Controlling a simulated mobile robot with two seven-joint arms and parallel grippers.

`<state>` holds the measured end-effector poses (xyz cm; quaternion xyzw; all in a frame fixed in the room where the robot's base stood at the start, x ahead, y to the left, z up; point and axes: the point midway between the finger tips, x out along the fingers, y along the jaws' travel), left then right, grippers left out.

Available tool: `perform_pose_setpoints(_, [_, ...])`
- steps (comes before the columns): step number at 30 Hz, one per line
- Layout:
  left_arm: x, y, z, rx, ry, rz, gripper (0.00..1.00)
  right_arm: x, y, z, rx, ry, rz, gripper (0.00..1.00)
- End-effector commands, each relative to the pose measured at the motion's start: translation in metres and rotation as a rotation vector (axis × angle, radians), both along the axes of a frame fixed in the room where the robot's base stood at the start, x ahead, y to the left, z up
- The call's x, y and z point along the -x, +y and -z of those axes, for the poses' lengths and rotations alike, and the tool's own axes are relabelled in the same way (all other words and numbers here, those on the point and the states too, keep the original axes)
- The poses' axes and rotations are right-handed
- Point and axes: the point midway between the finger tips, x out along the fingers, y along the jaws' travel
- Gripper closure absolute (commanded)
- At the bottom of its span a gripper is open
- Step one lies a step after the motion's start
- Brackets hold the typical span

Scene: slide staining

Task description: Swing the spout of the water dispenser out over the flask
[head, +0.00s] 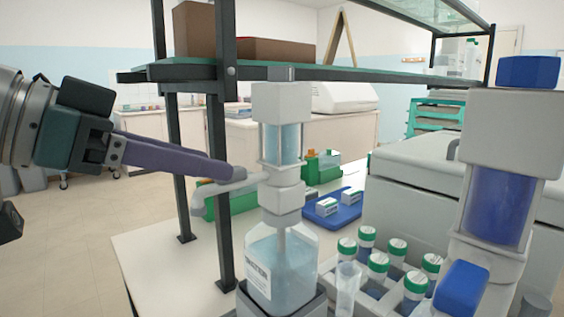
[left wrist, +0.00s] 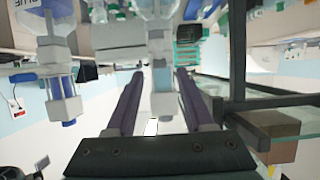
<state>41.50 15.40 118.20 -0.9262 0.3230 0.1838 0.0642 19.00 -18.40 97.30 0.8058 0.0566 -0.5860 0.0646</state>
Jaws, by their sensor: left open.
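The water dispenser is a clear bottle of pale blue water (head: 283,268) with a white pump head (head: 282,103) on top. Its white spout (head: 225,190) points left and bends down at its end. My left gripper (head: 228,172) reaches in from the left, its purple fingertips at the spout, just left of the pump body. In the left wrist view, the two fingers (left wrist: 158,75) are apart, with the dispenser's pump between and beyond them. Whether they touch the spout cannot be told. No flask can be clearly made out. My right gripper is not in view.
A second dispenser (head: 497,205) with dark blue liquid stands at the right. Several green-capped bottles (head: 378,266) stand in a rack between, beside a clear tube (head: 347,287). A black post (head: 220,180) and glass shelf (head: 330,73) stand close to my left gripper. White table is clear at left.

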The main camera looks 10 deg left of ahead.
Motion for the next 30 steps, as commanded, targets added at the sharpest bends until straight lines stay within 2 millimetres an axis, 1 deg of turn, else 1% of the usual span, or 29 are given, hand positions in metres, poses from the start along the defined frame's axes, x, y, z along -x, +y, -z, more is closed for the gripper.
perform_pose_setpoints(1, [-0.007,-0.005,0.001,0.008,0.000,-0.001,0.47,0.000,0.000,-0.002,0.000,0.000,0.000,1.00])
perform_pose_setpoints(3, [-0.014,-0.011,0.006,0.005,0.000,-0.001,0.47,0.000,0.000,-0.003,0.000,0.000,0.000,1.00])
perform_pose_setpoints(9, [-0.029,-0.023,0.015,0.002,0.000,-0.002,0.47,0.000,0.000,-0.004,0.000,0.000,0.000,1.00])
perform_pose_setpoints(14, [-0.033,-0.026,0.018,-0.001,0.001,-0.001,0.47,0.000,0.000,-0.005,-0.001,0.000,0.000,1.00])
perform_pose_setpoints(21, [-0.033,-0.026,0.018,-0.001,0.001,-0.001,0.49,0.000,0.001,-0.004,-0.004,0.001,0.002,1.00])
perform_pose_setpoints(30, [-0.033,-0.026,0.018,-0.001,0.001,-0.001,0.82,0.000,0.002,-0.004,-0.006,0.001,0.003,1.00])
